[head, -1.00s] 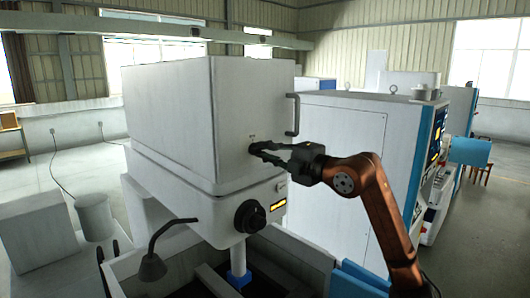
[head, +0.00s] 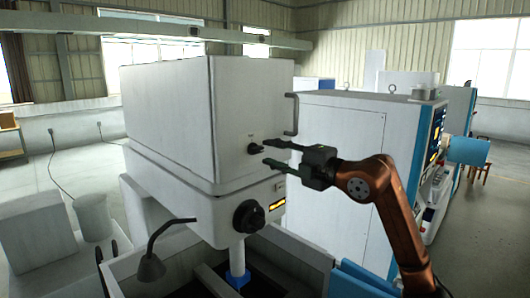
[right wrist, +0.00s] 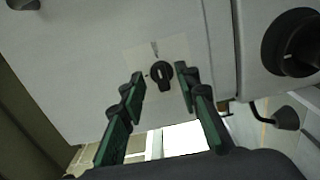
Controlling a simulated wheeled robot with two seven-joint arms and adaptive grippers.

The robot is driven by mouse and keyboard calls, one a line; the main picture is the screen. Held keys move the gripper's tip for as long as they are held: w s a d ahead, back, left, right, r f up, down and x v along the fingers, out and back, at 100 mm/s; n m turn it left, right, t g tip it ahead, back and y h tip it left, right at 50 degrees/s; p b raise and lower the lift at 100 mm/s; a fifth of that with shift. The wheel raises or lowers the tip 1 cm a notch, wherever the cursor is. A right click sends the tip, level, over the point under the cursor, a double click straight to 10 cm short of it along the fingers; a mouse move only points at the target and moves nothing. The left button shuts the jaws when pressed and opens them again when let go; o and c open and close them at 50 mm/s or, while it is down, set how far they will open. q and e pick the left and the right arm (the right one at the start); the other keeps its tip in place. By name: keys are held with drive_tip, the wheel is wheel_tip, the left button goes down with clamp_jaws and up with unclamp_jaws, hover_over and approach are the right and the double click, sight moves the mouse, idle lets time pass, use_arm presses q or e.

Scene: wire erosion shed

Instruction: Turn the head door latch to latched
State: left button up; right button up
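The head door latch (head: 254,149) is a small dark knob on the side face of the white machine head (head: 238,110). In the right wrist view the latch (right wrist: 161,74) shows as a black round knob with a raised bar, on a lighter plate with small marks too small to read. My right gripper (head: 264,153) is open, its two fingers apart and pointing at the latch. In the right wrist view the gripper (right wrist: 158,75) has the latch between its fingertips in the picture, with nothing held. In the head view the fingertips stand clear of the knob. My left gripper is out of view.
A grey door handle (head: 292,114) stands at the head's right edge. A bent lamp (head: 153,266) stands in front. A white cabinet (head: 345,150) is behind my right arm.

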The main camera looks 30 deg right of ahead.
drive_tip(key=v, duration=0.8)
drive_tip(key=shift+s+d, duration=0.15)
drive_tip(key=shift+s, duration=0.1)
